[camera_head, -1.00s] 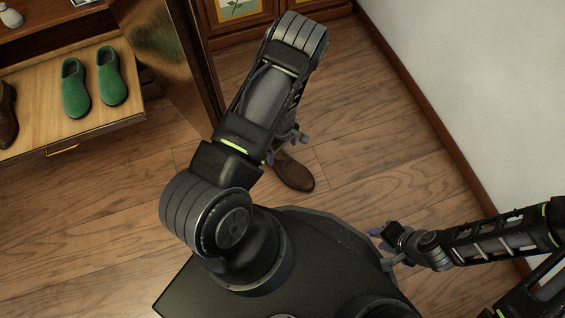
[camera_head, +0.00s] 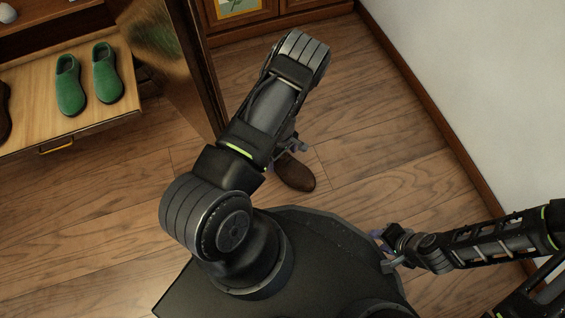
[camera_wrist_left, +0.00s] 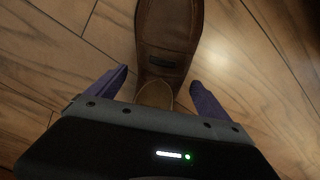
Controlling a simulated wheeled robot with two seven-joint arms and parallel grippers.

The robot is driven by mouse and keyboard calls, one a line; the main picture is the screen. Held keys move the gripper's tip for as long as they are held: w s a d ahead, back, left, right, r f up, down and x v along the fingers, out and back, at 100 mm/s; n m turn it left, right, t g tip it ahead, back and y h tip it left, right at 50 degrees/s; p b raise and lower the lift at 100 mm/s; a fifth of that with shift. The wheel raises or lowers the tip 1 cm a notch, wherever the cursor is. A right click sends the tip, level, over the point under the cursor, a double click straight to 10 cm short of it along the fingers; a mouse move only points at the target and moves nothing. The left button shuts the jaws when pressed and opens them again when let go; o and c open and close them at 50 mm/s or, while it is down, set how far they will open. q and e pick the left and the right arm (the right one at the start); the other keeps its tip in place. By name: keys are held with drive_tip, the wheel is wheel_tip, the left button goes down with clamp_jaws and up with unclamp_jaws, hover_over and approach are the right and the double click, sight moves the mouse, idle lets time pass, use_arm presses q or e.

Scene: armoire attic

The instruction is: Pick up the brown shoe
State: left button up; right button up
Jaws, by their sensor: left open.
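A brown shoe (camera_head: 295,173) lies on the wooden floor, partly hidden under my left arm. In the left wrist view the shoe (camera_wrist_left: 168,40) runs down between the two purple fingers, its heel opening near the palm. My left gripper (camera_wrist_left: 158,84) is open, with one finger on each side of the shoe and a visible gap on both sides. In the head view the left gripper (camera_head: 288,149) is mostly hidden by my arm. My right gripper (camera_head: 383,245) is beside my base, away from the shoe; its finger spacing is unclear.
A pulled-out wooden drawer (camera_head: 112,113) at the left holds green slippers (camera_head: 88,78) and another brown shoe (camera_head: 4,112), cut by the picture edge. A cabinet door (camera_head: 190,60) stands near my left arm. A white wall (camera_head: 480,80) is at the right. Floor between is clear.

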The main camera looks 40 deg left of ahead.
use_arm(q)
drive_tip(key=shift+f, duration=0.55)
drive_tip(key=shift+c, duration=0.4)
drive_tip(key=shift+w+r, duration=0.1)
drive_tip(key=c, duration=1.8)
